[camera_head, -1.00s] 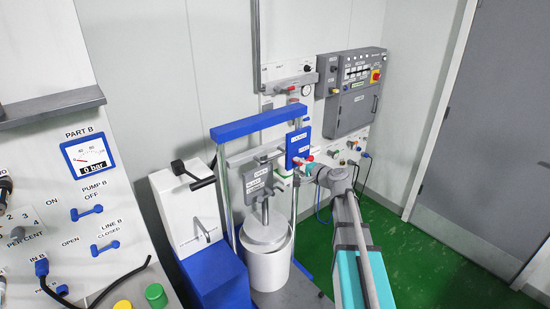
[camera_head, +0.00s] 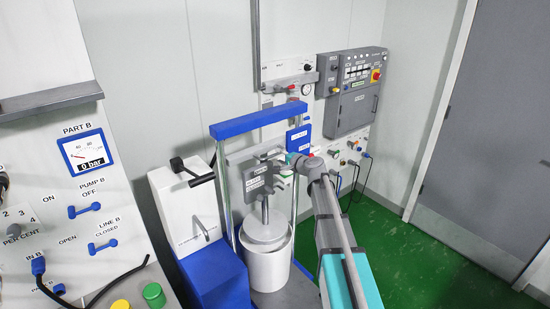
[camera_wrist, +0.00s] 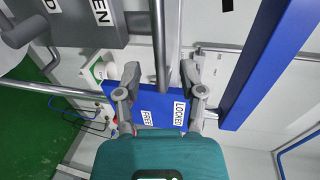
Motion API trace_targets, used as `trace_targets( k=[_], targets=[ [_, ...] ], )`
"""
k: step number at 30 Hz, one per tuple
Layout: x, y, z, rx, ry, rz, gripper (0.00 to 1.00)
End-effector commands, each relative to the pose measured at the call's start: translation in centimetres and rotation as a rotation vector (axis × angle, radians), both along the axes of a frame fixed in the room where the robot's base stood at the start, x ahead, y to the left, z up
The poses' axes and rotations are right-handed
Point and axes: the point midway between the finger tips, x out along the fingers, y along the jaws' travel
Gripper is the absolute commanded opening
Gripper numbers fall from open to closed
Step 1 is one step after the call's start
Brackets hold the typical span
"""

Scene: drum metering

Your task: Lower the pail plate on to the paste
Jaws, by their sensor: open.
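The white pail (camera_head: 266,268) stands under the press frame (camera_head: 258,123). The round pale grey pail plate (camera_head: 265,231) hangs on a vertical rod at the pail's mouth. I cannot tell whether it touches anything inside, and no paste shows. A grey labelled block (camera_head: 259,181) sits on the rod above it. My gripper (camera_head: 285,166) is beside this block, at its right. In the wrist view my gripper (camera_wrist: 158,82) has its fingers spread, with a grey bar (camera_wrist: 159,40) between them in the picture. Behind is a blue plate (camera_wrist: 151,106) marked FREE and LOCKED.
A white and blue unit with a black handle (camera_head: 190,172) stands close left of the frame. A grey control box (camera_head: 354,95) is on the wall behind. The Part B panel (camera_head: 85,170) is at far left. Green floor (camera_head: 440,250) is clear at right.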

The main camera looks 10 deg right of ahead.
Motion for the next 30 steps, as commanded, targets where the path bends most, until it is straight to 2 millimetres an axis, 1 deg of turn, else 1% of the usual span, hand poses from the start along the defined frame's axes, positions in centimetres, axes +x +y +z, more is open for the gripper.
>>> trace_targets(
  k=[1,3,9,21,23,27,30],
  targets=[
    [0.9,0.3,-0.3,-0.001,0.0,0.001,0.51],
    [1.6,0.7,-0.4,-0.001,0.0,0.001,0.51],
    [2.8,1.4,-0.7,0.0,0.0,0.0,0.51],
    [3.0,1.6,-0.7,0.001,0.0,0.0,0.51],
    [3.0,1.6,-0.7,0.0,0.0,0.0,0.42],
    [3.0,1.6,-0.7,0.0,0.0,0.0,0.16],
    [3.0,1.6,-0.7,0.0,0.0,0.0,0.0]
  ],
)
